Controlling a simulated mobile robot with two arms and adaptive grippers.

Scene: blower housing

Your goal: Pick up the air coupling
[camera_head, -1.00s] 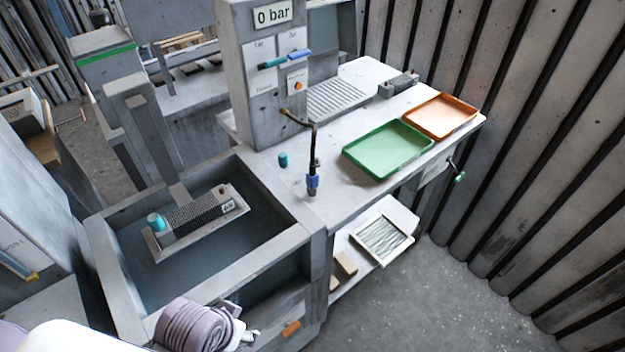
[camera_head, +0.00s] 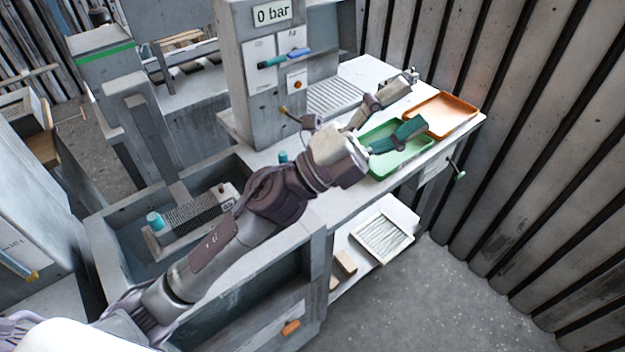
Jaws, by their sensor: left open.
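The blue fitting on the black hose, which looks like the air coupling, is hidden behind my left arm and hand. Only the hose's upper part (camera_head: 308,122) shows, beside the grey panel column. My left gripper (camera_head: 412,102) reaches across the bench with its two fingers spread wide, pointing to the right. One finger passes over the green tray (camera_head: 372,162) and the other over the white bench top. I see nothing between the fingers. My right gripper is not in view.
The panel column (camera_head: 262,110) reads 0 bar and has a blue lever (camera_head: 298,55). An orange tray (camera_head: 462,112) lies at the bench's right end. A small teal cap (camera_head: 283,157) stands near the column. A basin at left holds a ribbed part (camera_head: 195,212).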

